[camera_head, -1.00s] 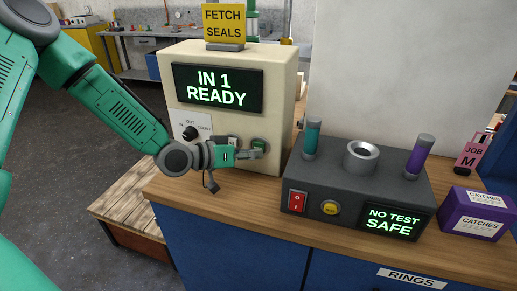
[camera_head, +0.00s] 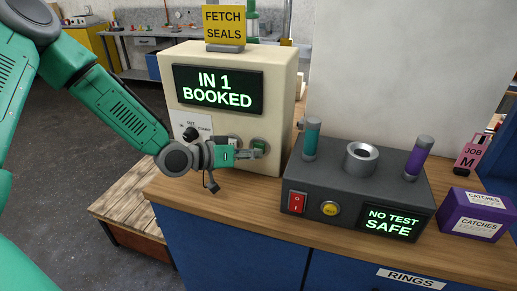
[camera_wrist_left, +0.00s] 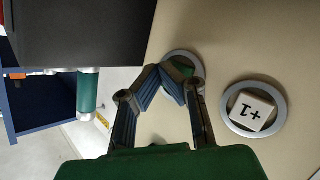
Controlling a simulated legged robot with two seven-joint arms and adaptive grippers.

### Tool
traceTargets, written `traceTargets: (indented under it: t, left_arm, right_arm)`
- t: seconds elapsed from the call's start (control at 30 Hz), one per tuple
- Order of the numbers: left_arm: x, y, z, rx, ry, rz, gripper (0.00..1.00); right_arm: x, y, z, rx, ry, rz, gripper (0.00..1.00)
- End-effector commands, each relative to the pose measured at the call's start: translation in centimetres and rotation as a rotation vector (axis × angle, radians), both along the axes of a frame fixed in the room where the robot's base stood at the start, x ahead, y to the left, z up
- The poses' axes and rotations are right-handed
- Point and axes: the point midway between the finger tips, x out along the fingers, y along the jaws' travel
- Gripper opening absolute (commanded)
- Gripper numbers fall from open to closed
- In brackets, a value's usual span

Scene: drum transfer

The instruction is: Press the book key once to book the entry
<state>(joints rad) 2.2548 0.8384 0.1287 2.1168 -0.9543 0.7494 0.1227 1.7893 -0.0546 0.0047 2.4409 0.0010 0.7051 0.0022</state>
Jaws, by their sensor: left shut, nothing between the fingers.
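The cream console (camera_head: 275,90) stands on the bench, and its screen (camera_head: 218,89) reads "IN 1 BOOKED". The green book key (camera_head: 260,145) is on its front at the lower right. My left gripper (camera_head: 258,153) is shut and empty, with its fingertips at the green key. In the left wrist view the shut fingertips (camera_wrist_left: 168,72) overlap the green key (camera_wrist_left: 182,66) in its round metal ring and partly hide it. A white key marked "+1" (camera_wrist_left: 252,112) sits beside it in its own ring. My right gripper is not in view.
A dark test box (camera_head: 350,190) with a red switch, a yellow button and a "NO TEST SAFE" screen stands right of the console. A black knob (camera_head: 190,133) is on the console.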

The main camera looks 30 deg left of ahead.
Motion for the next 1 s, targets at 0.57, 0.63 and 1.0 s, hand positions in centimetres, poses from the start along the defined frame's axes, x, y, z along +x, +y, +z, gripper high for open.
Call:
traceTargets:
  t: [0.57,0.63,1.0]
  left_arm:
    - [-3.7,-0.9,0.1,-0.002,0.003,0.000,0.00]
    - [-4.4,-1.1,0.0,-0.001,0.005,-0.001,0.00]
    - [-5.9,-1.4,-0.1,-0.001,0.001,0.000,0.00]
  right_arm:
    - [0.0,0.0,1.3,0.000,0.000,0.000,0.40]
    - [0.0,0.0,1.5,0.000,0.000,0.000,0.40]
    - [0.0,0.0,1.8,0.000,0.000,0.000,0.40]
